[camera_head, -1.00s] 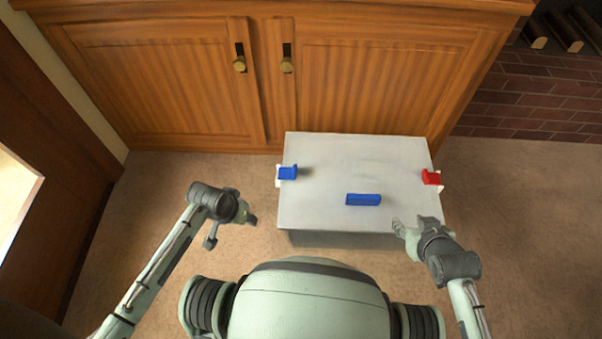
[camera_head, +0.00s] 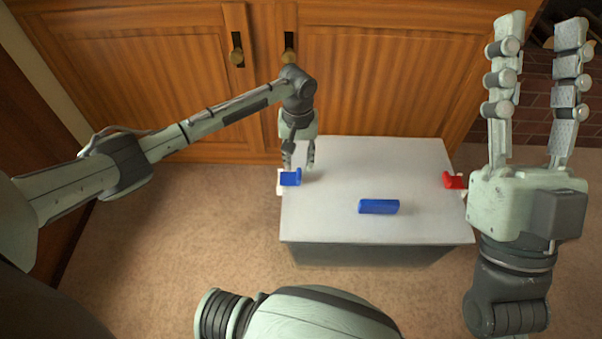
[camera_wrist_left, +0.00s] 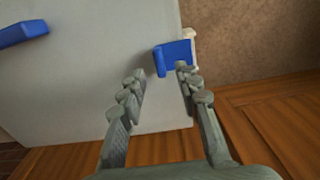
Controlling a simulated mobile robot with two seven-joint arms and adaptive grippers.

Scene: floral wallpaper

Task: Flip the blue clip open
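The blue clip (camera_head: 290,178) sits on a white mount at the left edge of the grey-white box top (camera_head: 335,222). In the left wrist view the blue clip (camera_wrist_left: 170,58) is just beyond my fingertips. My left gripper (camera_head: 299,165) points down beside the clip, on its far side. It is open and empty; in the left wrist view (camera_wrist_left: 161,73) its right fingertip overlaps the clip's lower edge, and I cannot tell whether they touch. My right gripper (camera_head: 540,28) is open and empty, raised close to the head camera with its fingers pointing up.
A loose-looking blue bar (camera_head: 379,207) lies on the box top, right of centre. A red clip (camera_head: 454,181) sits at the box's right edge. A wooden cabinet (camera_head: 385,80) stands behind the box. Carpet (camera_head: 190,235) is clear to the left.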

